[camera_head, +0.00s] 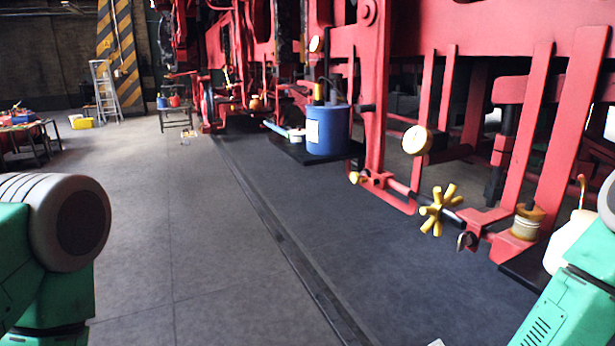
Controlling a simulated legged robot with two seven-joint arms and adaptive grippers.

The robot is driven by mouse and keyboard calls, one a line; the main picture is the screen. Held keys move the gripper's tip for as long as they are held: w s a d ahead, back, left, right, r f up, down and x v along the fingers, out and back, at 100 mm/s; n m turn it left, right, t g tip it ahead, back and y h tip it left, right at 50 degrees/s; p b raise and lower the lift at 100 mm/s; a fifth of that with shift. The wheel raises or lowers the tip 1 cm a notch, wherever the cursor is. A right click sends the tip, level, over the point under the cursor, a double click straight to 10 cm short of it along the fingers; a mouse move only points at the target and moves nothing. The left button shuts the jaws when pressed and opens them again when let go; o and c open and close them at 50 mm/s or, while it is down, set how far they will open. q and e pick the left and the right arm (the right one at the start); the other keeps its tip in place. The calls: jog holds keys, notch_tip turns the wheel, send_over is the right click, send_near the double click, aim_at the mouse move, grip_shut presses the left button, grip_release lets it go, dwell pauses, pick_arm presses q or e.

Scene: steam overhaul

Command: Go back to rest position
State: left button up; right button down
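My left arm (62,225), green with a grey rounded joint, comes in at the left edge. My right arm (575,300), also green, shows at the lower right corner. Neither gripper is in view, so I cannot see whether they are open, shut or holding anything. A small pale piece (437,343) shows at the bottom edge; I cannot tell what it is.
A red steam machine frame (375,100) with a yellow handwheel (438,210) and a round gauge (416,140) stands along the right. A blue drum (328,130) stands beside it. A ladder (104,90) stands far left. The grey floor (180,230) ahead is clear.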

jog(key=s+a+f+n+g+y, duration=0.15)
jog(key=s+f+n+g, duration=0.25)
jog(key=s, duration=0.5)
jog(key=s+a+f+n+g, duration=0.3)
jog(key=s+f+n, duration=0.2)
jog(key=s, duration=0.4)
jog(key=s+d+n+g, duration=0.2)
jog(key=s, duration=0.4)
jog(key=s+d+f+n+g, duration=0.1)
jog(key=s+d+n+g, duration=0.1)
jog(key=s, duration=0.4)
jog(key=shift+s+d+n+g+h, duration=0.25)
jog(key=shift+d+n+g+h, duration=0.05)
jog(key=shift+d+g+h, duration=0.15)
jog(key=shift+a, duration=0.2)
jog(key=shift+a+r, duration=0.1)
jog(key=shift+a, duration=0.1)
jog(key=shift+d, duration=0.2)
